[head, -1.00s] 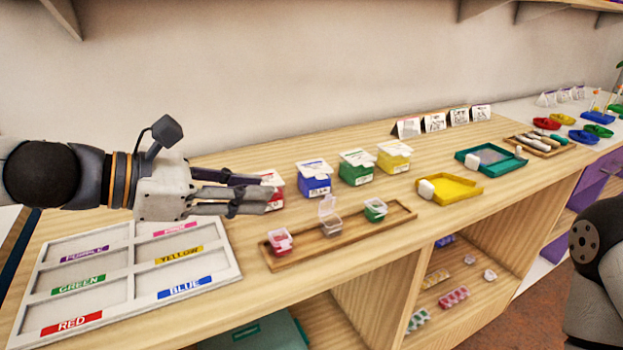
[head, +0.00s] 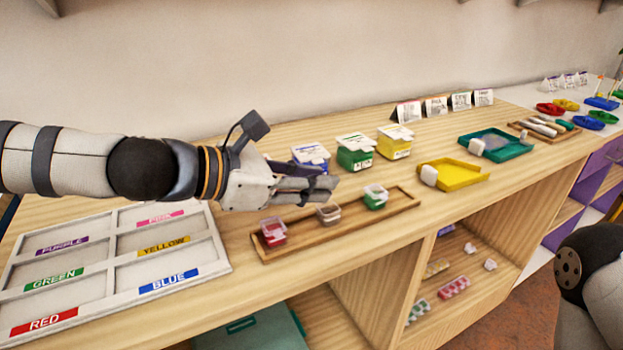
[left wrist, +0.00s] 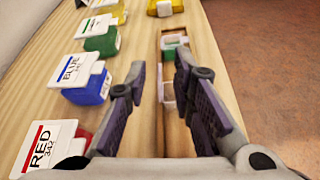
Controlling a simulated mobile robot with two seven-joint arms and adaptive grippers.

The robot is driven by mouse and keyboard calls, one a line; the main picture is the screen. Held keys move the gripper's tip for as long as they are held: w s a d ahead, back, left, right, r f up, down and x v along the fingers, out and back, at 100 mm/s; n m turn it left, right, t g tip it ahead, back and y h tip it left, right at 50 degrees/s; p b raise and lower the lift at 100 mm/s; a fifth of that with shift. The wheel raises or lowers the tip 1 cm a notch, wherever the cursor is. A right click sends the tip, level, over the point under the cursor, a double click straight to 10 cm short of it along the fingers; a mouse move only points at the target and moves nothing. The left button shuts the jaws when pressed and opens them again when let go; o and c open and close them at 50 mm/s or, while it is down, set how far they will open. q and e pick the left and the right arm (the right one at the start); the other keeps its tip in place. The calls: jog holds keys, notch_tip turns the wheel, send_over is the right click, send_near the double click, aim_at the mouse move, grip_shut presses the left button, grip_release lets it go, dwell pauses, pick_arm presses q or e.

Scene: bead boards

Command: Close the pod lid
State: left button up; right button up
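A narrow wooden tray (head: 300,240) holds three small clear pods in a row: one with red contents (head: 272,232), a middle pod with pale brownish contents (head: 328,214) and one with green contents (head: 375,197). No lid stands up above the middle pod; whether its lid is fully shut I cannot tell. My left gripper (head: 325,184) is just above and behind the middle pod. In the left wrist view its fingers (left wrist: 160,75) are apart, with a clear pod part (left wrist: 168,90) showing between them. My right gripper is out of view.
Blue (head: 311,156), green (head: 355,151) and yellow (head: 395,141) boxes stand behind the tray; a red box (left wrist: 45,145) shows in the left wrist view. A colour-labelled sorting board (head: 120,250) lies left. A yellow tray (head: 455,175) lies right.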

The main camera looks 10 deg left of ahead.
pick_arm(q)
jog(key=shift+r, duration=0.1)
grip_shut()
jog(key=shift+s+d+f+m+t+y+b, duration=0.2)
jog(key=shift+s+m+t+b, duration=0.1)
jog(key=shift+m, duration=0.25)
jog(key=shift+s+d+f+m+t+y+b, duration=0.2)
jog(key=shift+s+m+t, duration=0.1)
jog(key=shift+m, duration=0.25)
jog(key=shift+s+d+f+m+t, duration=0.2)
jog(key=shift+s+m+t, duration=0.1)
jog(key=shift+m+t, duration=0.25)
jog(key=shift+s+d+f+m+t, duration=0.1)
jog(key=shift+s+d+m+t, duration=0.2)
jog(key=shift+m, duration=0.45)
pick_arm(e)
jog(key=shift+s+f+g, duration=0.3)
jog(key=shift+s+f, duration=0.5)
pick_arm(q)
jog(key=shift+a+y, duration=0.1)
jog(key=shift+y, duration=0.2)
